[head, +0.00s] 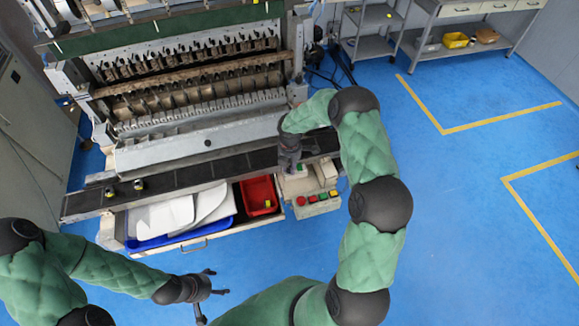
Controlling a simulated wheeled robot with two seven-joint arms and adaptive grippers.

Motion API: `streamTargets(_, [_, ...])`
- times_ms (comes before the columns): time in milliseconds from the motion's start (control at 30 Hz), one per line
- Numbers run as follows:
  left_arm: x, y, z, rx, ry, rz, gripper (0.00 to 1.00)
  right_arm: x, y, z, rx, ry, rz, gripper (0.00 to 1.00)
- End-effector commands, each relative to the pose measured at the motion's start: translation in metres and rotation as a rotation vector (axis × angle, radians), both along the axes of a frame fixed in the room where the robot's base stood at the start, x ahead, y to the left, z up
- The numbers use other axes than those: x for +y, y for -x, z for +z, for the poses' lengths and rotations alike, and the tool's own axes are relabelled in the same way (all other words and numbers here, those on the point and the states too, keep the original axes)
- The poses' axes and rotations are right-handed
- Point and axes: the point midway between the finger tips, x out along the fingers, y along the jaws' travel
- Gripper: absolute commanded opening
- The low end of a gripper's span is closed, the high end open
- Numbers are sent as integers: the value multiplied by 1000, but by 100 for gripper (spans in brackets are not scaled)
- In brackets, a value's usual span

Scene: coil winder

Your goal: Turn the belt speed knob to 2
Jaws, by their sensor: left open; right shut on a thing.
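The coil winder (190,145) stands at the back left with a dark belt (215,167) along its front. At the belt's right end is a pale control box (326,174). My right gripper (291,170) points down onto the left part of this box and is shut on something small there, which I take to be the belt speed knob. The knob and its scale are hidden by the gripper, so its setting cannot be read. My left gripper (217,284) is open and empty over the blue floor, in front of the drawer.
Red, green and yellow buttons (318,197) line the front of the control box. An open drawer below the belt holds white sheets (165,217) in a blue tray and a red bin (258,196). Small parts stand on the belt's left end. The floor at right is clear.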

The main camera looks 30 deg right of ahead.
Motion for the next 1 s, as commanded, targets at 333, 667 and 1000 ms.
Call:
streamTargets(333, [0,0,0,0,0,0,72,0,-1,1,-2,1,53,0])
streamTargets(667, [0,0,0,0,0,0,72,0,-1,0,-1,1,52,36])
streamTargets(1000, [0,0,0,0,0,0,72,0,-1,25,-4,2,52,36])
